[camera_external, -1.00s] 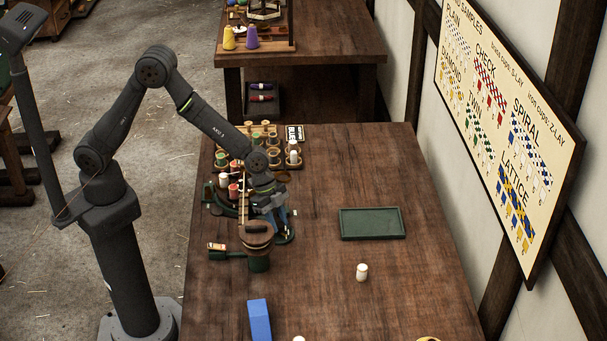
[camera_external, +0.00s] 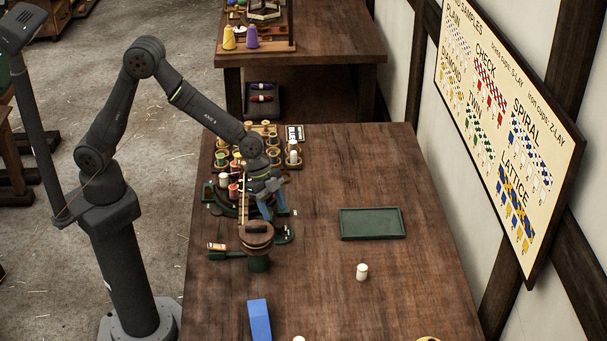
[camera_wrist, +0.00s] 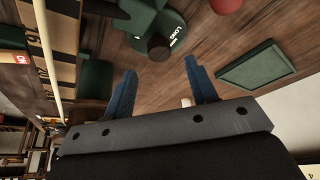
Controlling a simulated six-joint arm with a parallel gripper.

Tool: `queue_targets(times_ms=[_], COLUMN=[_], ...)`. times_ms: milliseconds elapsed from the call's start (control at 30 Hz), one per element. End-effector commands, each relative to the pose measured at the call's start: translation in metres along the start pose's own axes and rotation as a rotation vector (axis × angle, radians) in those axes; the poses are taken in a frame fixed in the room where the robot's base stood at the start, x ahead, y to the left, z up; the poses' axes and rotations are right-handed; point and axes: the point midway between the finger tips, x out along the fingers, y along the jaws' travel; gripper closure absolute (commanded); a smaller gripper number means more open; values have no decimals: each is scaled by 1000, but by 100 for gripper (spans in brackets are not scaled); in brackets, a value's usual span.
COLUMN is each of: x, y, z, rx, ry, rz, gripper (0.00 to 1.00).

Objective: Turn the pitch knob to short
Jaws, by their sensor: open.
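The pitch knob (camera_wrist: 160,47) is a small dark round knob with a brownish top on a green plate (camera_wrist: 193,42) in the wrist view. The word LONG is readable on the plate to the knob's right; no short label is readable. In the external view the green plate (camera_external: 287,236) lies right of the wooden-topped post. My gripper (camera_wrist: 162,72) has blue fingers, open and apart. The knob shows beyond and between the fingertips, with nothing held. In the external view my gripper (camera_external: 268,205) is above the machine, behind the plate.
The wooden-topped post (camera_external: 257,236) stands close in front of my gripper. Several bobbins stand on the machine behind it. A green tray (camera_external: 372,224), a white cylinder (camera_external: 362,271) and a blue block (camera_external: 259,320) lie on the table. The table's right side is mostly clear.

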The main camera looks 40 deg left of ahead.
Motion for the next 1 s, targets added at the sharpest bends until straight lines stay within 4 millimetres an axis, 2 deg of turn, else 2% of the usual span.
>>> queue_targets(times_ms=[33, 300, 533, 700, 1000], x=[-12, -69, -108, -122, -125], y=[0, 0, 0, 0, 0], z=[0, 0, 0, 0, 0], rx=[0, -1, 1, 0, 0], ry=[2, 3, 1, 0, -1], rz=[-1, -2, -1, 0, 1], gripper=[48, 48, 48, 48, 48])
